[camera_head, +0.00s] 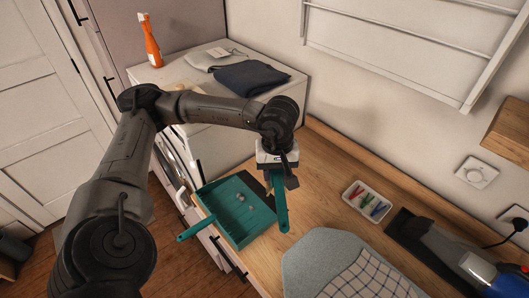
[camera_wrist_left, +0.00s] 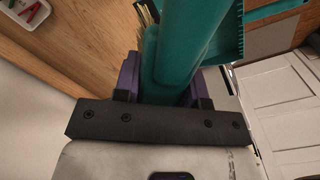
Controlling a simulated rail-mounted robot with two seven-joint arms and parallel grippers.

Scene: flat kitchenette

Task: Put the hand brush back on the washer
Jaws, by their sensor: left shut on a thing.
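The teal hand brush (camera_head: 282,208) hangs roughly upright in my left gripper (camera_head: 278,177), beside the right side of the teal dustpan. In the left wrist view the brush (camera_wrist_left: 185,45) runs up between the purple fingers of my left gripper (camera_wrist_left: 166,88), with pale bristles at its left. The gripper is shut on it. The white washer (camera_head: 218,149) stands behind my left arm, which covers part of its top and front. My right gripper is not in view.
The teal dustpan (camera_head: 234,222) lies on the wooden counter (camera_head: 325,185) with small bits in it. An orange spray bottle (camera_head: 150,45) and folded dark cloth (camera_head: 247,78) are on the washer. A white tray (camera_head: 366,201), grey board (camera_head: 310,255) and handheld vacuum (camera_head: 440,245) occupy the right.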

